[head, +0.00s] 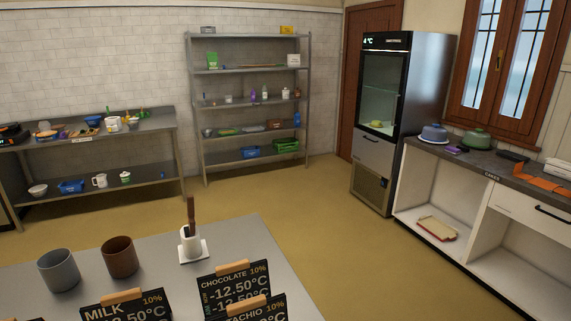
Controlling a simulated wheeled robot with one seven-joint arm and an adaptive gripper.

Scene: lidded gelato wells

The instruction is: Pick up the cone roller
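I cannot pick out a cone roller for certain in the head view. A dark brown upright tool (191,213) stands in a small white holder (190,243) on the near grey counter (236,238). Its shape is too small to tell whether it is a cone roller. Small items lie on the steel table (158,122) at the left, too small to name surely. My gripper is not in view.
A grey cup (58,270), a brown cup (119,257) and temperature signs (233,286) stand on the near counter. A metal shelf rack (248,135), a glass-door fridge (383,110) and a dark-topped cabinet (475,163) line the walls. The yellow floor (330,225) between is clear.

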